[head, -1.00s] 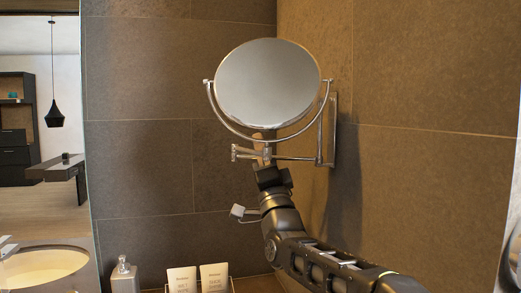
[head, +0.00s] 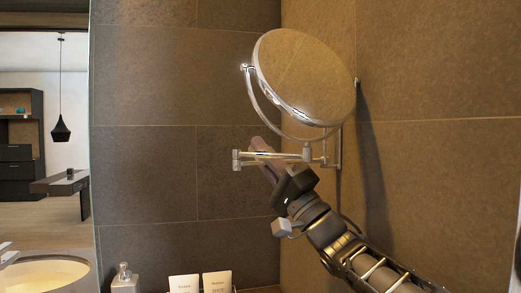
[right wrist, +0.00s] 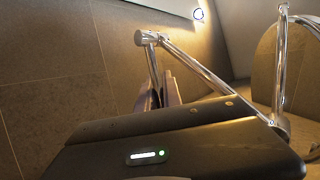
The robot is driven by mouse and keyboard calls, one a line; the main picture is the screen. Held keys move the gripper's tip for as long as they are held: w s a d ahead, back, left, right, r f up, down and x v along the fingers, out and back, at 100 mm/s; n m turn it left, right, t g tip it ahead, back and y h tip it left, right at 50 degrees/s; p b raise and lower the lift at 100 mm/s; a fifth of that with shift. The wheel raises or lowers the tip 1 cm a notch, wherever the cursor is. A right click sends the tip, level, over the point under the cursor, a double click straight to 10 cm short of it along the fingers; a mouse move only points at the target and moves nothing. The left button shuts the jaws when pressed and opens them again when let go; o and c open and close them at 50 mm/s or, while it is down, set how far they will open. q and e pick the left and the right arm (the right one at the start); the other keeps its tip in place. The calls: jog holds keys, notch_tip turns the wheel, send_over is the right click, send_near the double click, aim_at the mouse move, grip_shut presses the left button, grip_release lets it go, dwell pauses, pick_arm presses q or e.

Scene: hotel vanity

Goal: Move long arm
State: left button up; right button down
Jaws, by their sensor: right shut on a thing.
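A round magnifying mirror (head: 303,78) in a chrome U-shaped yoke is fixed to the right tiled wall. Its long chrome arm (head: 288,156) runs roughly level below the mirror, with a hinge end at the left. My right gripper (head: 262,150) reaches up from the lower right and is shut on the long arm near that hinge end. In the right wrist view the long arm (right wrist: 200,68) slants past the fingers, which partly hide the contact. The mirror (right wrist: 293,65) shows at the right there. My left gripper is not in view.
The tiled wall (head: 440,70) is close on the right. Below stand a soap dispenser (head: 125,279), two white packets (head: 217,281) and a basin (head: 45,272). A large wall mirror (head: 55,130) is at the left. Space left of the long arm is clear.

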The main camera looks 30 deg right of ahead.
jog(key=shift+s+a+n+y, duration=0.15)
jog(key=shift+s+n+y, duration=0.2)
jog(key=shift+y, duration=0.35)
jog(key=c, duration=1.5)
grip_release()
